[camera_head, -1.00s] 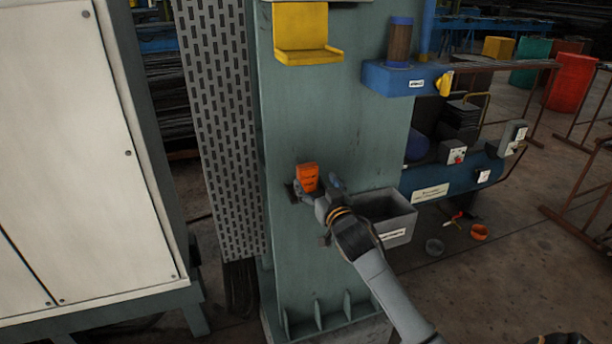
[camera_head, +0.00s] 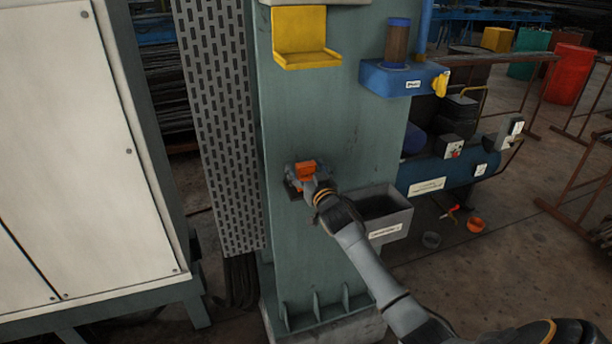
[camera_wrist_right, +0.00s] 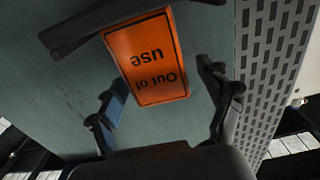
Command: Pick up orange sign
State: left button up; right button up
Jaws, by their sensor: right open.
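The orange sign (camera_head: 305,171) stands at the front of the green column, in a dark holder (camera_head: 291,187). In the right wrist view the sign (camera_wrist_right: 147,62) shows black lettering, "Out of use", upside down. My right gripper (camera_head: 310,183) is at the sign and hides its lower part in the head view. In the right wrist view the right gripper's fingers (camera_wrist_right: 162,95) are spread to either side of the sign's near end, with gaps between. The gripper is open and holds nothing. My left gripper is in no view.
A grey open bin (camera_head: 390,235) is fixed to the column just right of my right arm. A yellow bracket (camera_head: 305,57) and a blue shelf (camera_head: 395,80) are above. A perforated panel (camera_head: 222,130) and white cabinet (camera_head: 75,150) stand left.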

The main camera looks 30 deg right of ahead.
jog(key=c, duration=1.3)
